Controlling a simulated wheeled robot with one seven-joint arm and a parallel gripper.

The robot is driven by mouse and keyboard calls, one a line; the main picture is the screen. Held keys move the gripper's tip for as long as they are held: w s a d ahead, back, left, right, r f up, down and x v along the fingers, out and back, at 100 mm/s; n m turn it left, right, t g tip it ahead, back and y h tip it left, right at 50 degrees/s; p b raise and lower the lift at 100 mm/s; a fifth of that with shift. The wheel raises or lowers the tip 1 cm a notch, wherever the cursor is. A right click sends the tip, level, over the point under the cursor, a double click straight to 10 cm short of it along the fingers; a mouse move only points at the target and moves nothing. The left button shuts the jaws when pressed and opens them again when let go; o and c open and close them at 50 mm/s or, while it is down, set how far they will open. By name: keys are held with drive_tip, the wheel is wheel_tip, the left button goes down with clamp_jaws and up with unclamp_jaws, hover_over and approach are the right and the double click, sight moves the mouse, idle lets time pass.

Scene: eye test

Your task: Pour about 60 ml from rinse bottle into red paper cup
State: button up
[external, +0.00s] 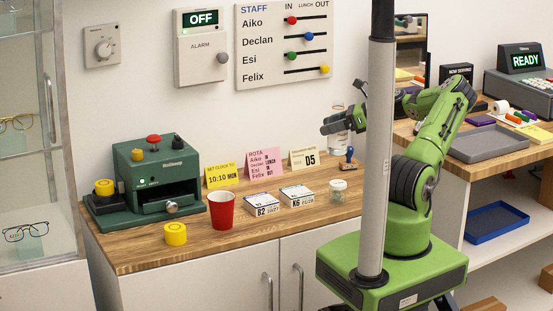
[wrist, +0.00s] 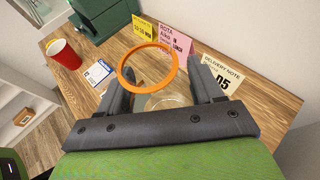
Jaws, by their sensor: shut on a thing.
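The red paper cup (external: 222,211) stands upright on the wooden counter, left of centre; its inside is not clear. It also shows at the left of the wrist view (wrist: 66,58). My gripper (external: 340,123) is raised above the counter, well right of the cup. It is shut on a clear bottle (external: 340,145), which looks like the rinse bottle and roughly upright. In the wrist view my fingers (wrist: 160,88) are on either side of it, with an orange ring (wrist: 147,45) at its top. The liquid level cannot be made out.
A green machine (external: 155,170) and a yellow cylinder (external: 175,234) are left of the cup. Standing note cards (external: 265,163) line the back. My column hides part of the counter.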

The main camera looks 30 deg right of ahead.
sight(334, 106)
drive_tip(key=shift+r, duration=0.15)
wheel_tip(334, 106, up, 5)
drive_tip(key=shift+f, duration=0.15)
drive_tip(key=shift+a, duration=0.3)
drive_tip(key=s+a+n+g+y+p, duration=0.1)
drive_tip(key=s+a+n+g+p, duration=0.15)
drive_tip(key=a, duration=0.75)
drive_tip(key=s+a+n+g+y+p, duration=0.2)
drive_tip(key=a+p, duration=0.2)
drive_tip(key=a, duration=0.6)
drive_tip(key=s+a+n+g+p, duration=0.5)
drive_tip(key=s+a+p, duration=0.2)
drive_tip(key=s+a, duration=0.8)
wheel_tip(334, 106, down, 14)
drive_tip(key=a, duration=0.1)
drive_tip(key=shift+w+r, duration=0.15)
drive_tip(key=shift+r, duration=0.1)
